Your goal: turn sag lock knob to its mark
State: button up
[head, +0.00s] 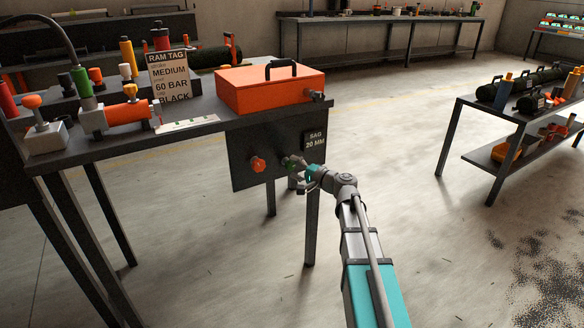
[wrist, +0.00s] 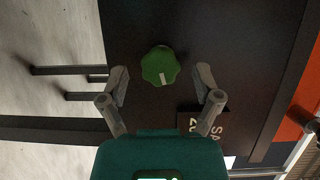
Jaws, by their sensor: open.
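A green lobed knob (wrist: 160,66) sits on a dark panel (wrist: 215,30) in the wrist view. A short white line on it points toward the bottom of the picture. In the head view the green knob (head: 287,162) is partly hidden by my gripper (head: 298,168). In the wrist view my gripper (wrist: 162,82) is open, with one finger on each side of the knob and gaps to both. A black sign (head: 315,140) reading "SAG 20 MM" is beside the knob. I cannot make out a target mark on the panel.
A red-orange knob (head: 258,164) is on the same panel, left of the green one. Above, a workbench (head: 200,125) carries an orange box (head: 270,88), a RAM TAG sign (head: 169,76) and several cylinders. The floor (head: 420,220) to the right is clear up to a shelf table (head: 510,115).

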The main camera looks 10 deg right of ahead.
jog(key=v, duration=1.1)
jog(key=shift+f, duration=0.15)
jog(key=shift+a, duration=0.1)
jog(key=s+a+f+n+g+h+p, duration=0.2)
jog(key=s+a+f+n+g+h, duration=0.1)
jog(key=s+a+f+n+g, duration=0.55)
jog(key=s+f+n+g+h+p, duration=0.1)
jog(key=s+f+g+h+p, duration=0.3)
jog(key=s+h, duration=0.6)
notch_tip(320, 180, up, 37)
jog(key=y+p, duration=0.1)
jog(key=p, duration=3.6)
jog(key=shift+s+r+g, duration=0.2)
jog(key=shift+s+g, duration=0.25)
jog(key=shift+s, duration=0.05)
